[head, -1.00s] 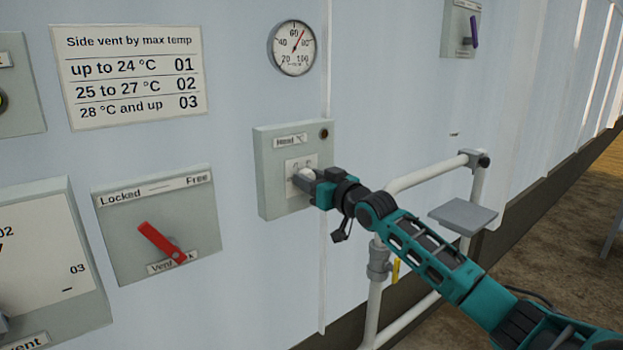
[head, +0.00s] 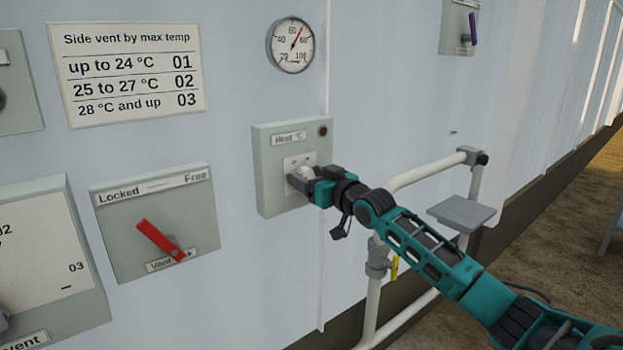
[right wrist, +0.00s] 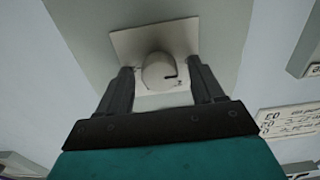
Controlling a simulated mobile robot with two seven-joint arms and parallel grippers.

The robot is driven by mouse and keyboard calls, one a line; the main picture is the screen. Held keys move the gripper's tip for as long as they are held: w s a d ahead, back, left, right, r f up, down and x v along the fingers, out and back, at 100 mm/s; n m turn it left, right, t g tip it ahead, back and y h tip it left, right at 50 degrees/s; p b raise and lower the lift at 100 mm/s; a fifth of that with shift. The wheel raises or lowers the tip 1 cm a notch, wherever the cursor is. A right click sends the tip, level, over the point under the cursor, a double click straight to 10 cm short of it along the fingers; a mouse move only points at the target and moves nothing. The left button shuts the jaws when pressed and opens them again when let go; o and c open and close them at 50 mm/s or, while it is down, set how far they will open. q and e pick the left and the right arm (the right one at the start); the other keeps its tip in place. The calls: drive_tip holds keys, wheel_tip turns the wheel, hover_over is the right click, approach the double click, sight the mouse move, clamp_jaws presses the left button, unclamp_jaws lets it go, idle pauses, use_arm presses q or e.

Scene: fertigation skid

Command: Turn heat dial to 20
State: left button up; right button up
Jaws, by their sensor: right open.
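The heat dial is a pale round knob (right wrist: 159,71) with a dark mark on its rim, on a light plate (right wrist: 188,36) in the right wrist view. In the head view it sits on the grey box labelled "Heat °C" (head: 264,183); the gripper partly covers it and its numbers are not legible. My right gripper (head: 300,178) is at the dial. In the right wrist view its two fingers (right wrist: 162,82) stand open, one on each side of the knob. I cannot tell whether they touch it. My left gripper is out of view.
A Locked/Free panel with a red lever (head: 160,240) is left of the heat box. A round gauge (head: 291,45) hangs above it. White pipes (head: 420,172) with a grey plate (head: 462,212) stand to the right, near my right arm. A vent temperature chart (head: 133,62) is upper left.

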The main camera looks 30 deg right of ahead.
drive_tip(key=s+d, duration=0.1)
drive_tip(key=s, duration=1.2)
drive_tip(key=shift+w, duration=0.1)
idle(0.4)
